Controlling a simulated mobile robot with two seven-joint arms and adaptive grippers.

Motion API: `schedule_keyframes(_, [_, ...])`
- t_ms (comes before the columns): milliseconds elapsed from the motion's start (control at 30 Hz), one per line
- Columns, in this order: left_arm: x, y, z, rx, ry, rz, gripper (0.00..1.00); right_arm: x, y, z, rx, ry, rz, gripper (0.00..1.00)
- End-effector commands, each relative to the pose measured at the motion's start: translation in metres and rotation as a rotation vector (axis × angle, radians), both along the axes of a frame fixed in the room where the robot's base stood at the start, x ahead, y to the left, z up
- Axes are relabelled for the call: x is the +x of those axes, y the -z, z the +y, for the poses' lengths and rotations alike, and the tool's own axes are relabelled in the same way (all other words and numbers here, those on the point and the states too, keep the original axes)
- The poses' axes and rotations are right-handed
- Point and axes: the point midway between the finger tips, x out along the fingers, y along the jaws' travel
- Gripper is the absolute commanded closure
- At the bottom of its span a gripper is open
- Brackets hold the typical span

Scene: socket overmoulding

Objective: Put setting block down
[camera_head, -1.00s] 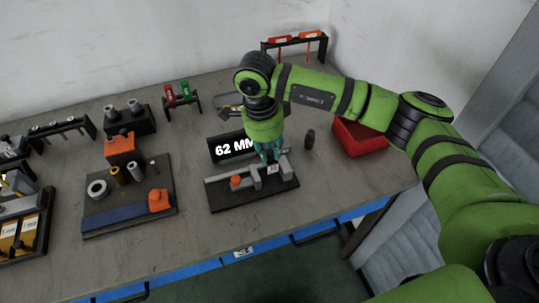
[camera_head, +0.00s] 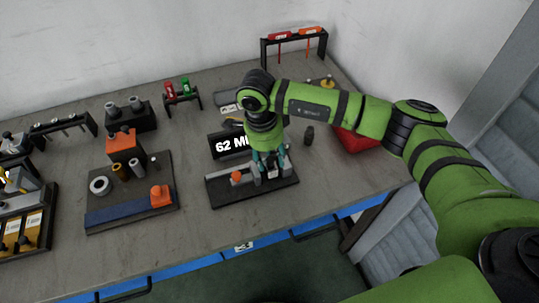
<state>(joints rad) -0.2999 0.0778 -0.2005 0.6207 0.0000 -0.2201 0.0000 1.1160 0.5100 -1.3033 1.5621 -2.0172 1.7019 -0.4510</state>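The black fixture base (camera_head: 230,195) lies on the bench below the "62 MM" sign (camera_head: 231,145). It carries an orange knob (camera_head: 236,178) at its left and grey upright blocks. A small block with a white label (camera_head: 272,173), which looks like the setting block, is on the fixture. My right gripper (camera_head: 269,162) points down over it from above, its teal fingers spread to either side. The fingers and wrist hide part of the block, so contact is unclear. My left gripper is not in view.
A dark cylinder (camera_head: 309,135) stands to the right of the fixture, before a red bin (camera_head: 356,140) partly behind my arm. A board with an orange-topped stand (camera_head: 122,143) and a blue strip (camera_head: 112,213) lies left. Bench between is clear.

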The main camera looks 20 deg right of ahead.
Motion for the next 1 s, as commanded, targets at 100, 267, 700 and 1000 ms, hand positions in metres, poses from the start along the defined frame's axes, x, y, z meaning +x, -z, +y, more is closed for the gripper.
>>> schedule_keyframes(100, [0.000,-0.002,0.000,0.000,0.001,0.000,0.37,0.000,-0.002,0.000,0.000,0.000,0.000,0.55])
schedule_keyframes(267, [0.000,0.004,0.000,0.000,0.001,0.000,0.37,0.002,-0.016,0.002,0.002,0.000,-0.005,0.55])
schedule_keyframes(700, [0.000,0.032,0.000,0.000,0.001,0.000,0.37,0.002,-0.103,0.012,0.000,0.000,-0.004,0.55])
schedule_keyframes(1000, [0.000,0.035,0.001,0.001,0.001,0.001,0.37,0.002,-0.123,0.014,0.001,0.001,0.000,0.55])
